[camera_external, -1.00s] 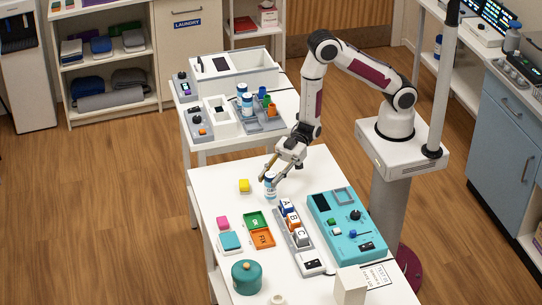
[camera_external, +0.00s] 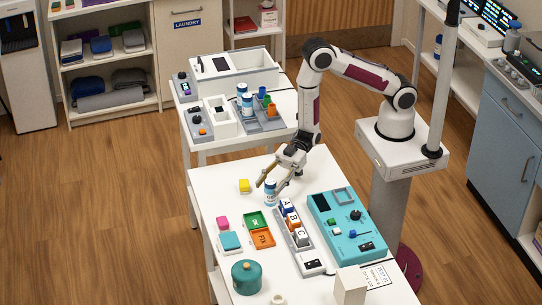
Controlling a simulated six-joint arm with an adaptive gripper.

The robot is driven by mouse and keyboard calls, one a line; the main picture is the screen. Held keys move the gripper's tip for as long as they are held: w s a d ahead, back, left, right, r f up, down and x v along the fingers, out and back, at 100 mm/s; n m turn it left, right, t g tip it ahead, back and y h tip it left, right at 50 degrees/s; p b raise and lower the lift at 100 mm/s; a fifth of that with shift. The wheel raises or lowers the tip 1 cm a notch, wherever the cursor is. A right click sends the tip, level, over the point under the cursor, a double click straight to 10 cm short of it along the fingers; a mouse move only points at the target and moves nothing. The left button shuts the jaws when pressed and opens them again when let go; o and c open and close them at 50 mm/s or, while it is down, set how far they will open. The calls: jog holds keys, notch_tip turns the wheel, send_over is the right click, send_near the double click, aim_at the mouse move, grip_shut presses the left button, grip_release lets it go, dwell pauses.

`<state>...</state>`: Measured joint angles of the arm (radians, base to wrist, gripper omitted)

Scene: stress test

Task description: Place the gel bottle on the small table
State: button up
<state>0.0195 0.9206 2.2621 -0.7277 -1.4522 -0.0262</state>
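A small white bottle with a blue label and dark cap (camera_external: 270,194) stands upright on the near white table (camera_external: 215,185), near its far end; its label is too small to read. My gripper (camera_external: 267,189) is open, with one finger on each side of the bottle's upper part. I cannot tell whether either finger touches it.
Green and orange trays (camera_external: 259,238) and a teal pot (camera_external: 246,277) are nearer the front. The smaller table also holds a grey-white bin (camera_external: 235,72).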

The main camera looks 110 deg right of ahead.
jog(key=shift+r, duration=0.15)
dwell(0.3)
jog(key=v, duration=1.2)
jog(key=shift+w, duration=0.1)
dwell(0.8)
jog(key=w+d+r+g+h, duration=0.1)
jog(key=w+d+r+h, duration=0.2)
jog(key=d+r+h, duration=0.45)
jog(key=s+d+r+m+g+h, duration=0.2)
jog(key=s+d+r+m+h, duration=0.2)
jog(key=s+d+r, duration=0.15)
jog(key=s+a+r+m+g, duration=0.1)
jog(key=s+a+r+m, duration=0.1)
jog(key=s, duration=0.9)
jog(key=s+a+r+m+g, duration=0.2)
jog(key=s+r, duration=0.3)
jog(key=s, duration=0.6)
jog(key=shift+s+r+g+y, duration=0.2)
jog(key=shift+s+g+y, duration=0.1)
jog(key=shift+y, duration=0.15)
